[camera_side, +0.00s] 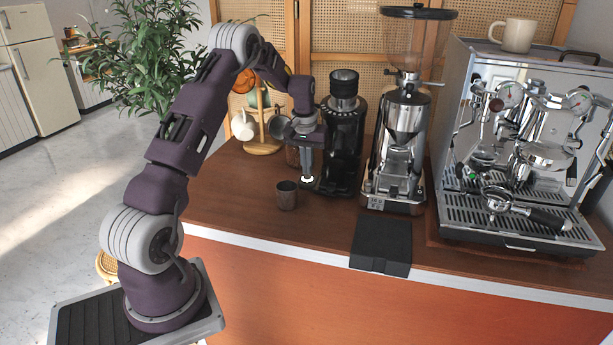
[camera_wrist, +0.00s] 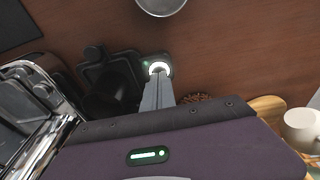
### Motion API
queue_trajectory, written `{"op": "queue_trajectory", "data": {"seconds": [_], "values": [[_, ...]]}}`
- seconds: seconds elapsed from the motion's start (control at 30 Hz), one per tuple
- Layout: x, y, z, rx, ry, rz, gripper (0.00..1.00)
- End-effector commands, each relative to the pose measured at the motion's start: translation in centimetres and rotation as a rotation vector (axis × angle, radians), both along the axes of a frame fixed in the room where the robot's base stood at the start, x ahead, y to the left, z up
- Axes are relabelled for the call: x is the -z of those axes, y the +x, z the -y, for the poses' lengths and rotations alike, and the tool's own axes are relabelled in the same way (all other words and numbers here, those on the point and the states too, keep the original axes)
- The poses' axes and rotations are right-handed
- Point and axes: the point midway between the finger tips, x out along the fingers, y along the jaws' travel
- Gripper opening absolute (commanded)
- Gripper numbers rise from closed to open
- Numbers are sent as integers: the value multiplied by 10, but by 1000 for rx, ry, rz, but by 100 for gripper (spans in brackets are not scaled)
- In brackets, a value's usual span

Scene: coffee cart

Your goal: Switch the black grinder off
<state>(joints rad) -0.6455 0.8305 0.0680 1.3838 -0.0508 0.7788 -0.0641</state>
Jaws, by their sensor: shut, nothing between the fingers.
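The black grinder (camera_side: 343,140) stands upright on the wooden counter, left of a silver grinder. In the wrist view its dark body (camera_wrist: 112,85) is left of my fingers. A white-lit ring button (camera_wrist: 159,66) with a small green light beside it is at the black grinder's front foot; its glow also shows in the side view (camera_side: 307,179). My gripper (camera_side: 307,174) points down beside the black grinder, over the button. Its fingers (camera_wrist: 158,82) are shut and empty, with the tips at the ring. I cannot tell whether they touch it; they hide part of it.
A small dark cup (camera_side: 287,195) stands just in front of my gripper. The silver grinder (camera_side: 398,150) and the espresso machine (camera_side: 530,140) are to the right. A black mat (camera_side: 381,245) lies at the front edge. A mug tree (camera_side: 262,130) stands behind.

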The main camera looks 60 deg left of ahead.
Motion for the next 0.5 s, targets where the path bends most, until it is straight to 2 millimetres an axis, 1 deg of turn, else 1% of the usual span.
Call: {"op": "queue_trajectory", "data": {"seconds": [0.5], "values": [[4, 0, 0, 0, -1, -1, 0]]}}
